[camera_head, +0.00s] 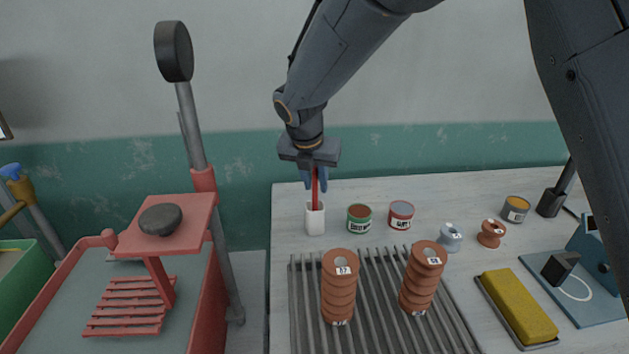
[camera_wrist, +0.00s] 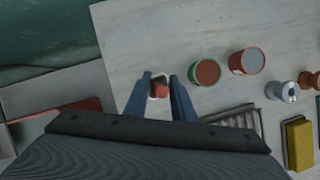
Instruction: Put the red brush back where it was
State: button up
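The red brush (camera_head: 315,190) stands upright with its lower end in a small white cup (camera_head: 315,220) on the table, left of the paint tins. My gripper (camera_head: 316,183) points down over the cup, its blue fingers on either side of the brush. In the wrist view, the brush's red end (camera_wrist: 161,91) lies between the two fingers (camera_wrist: 160,85), with a narrow gap on each side, so the gripper looks open. The cup's pale rim (camera_wrist: 158,77) shows behind the red end. The part of the brush inside the cup is hidden.
A green-labelled tin (camera_head: 359,218) and a red-labelled tin (camera_head: 401,215) stand right of the cup. Two stacks of clay spools (camera_head: 339,287) (camera_head: 423,277) stand on a slatted rack (camera_head: 375,320) in front. A yellow sponge (camera_head: 518,306) lies at right. A red cart (camera_head: 207,290) is at left.

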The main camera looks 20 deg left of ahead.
jog(key=shift+o, duration=0.5)
jog(key=b+v, duration=0.2)
jog(key=v, duration=1)
jog(key=d+f+m+g, duration=0.1)
jog(key=d+f+m, duration=0.4)
jog(key=d+m, duration=0.6)
jog(key=d+f+m+g, duration=0.1)
jog(key=d+f+m, duration=0.45)
jog(key=d, duration=1.05)
jog(key=s+d+f+m, duration=0.2)
jog(key=s+d+m, duration=0.2)
jog(key=d+m, duration=0.2)
jog(key=s+d+f+m+g, duration=0.1)
jog(key=s+d+f+m, duration=0.1)
jog(key=s+d+m, duration=0.2)
jog(key=s+d+f+m, duration=0.2)
jog(key=s+d+m, duration=0.3)
jog(key=d+m, duration=0.3)
jog(key=shift+f+m, duration=0.2)
jog(key=shift+m, duration=0.95)
jog(key=shift+s+d+f, duration=0.1)
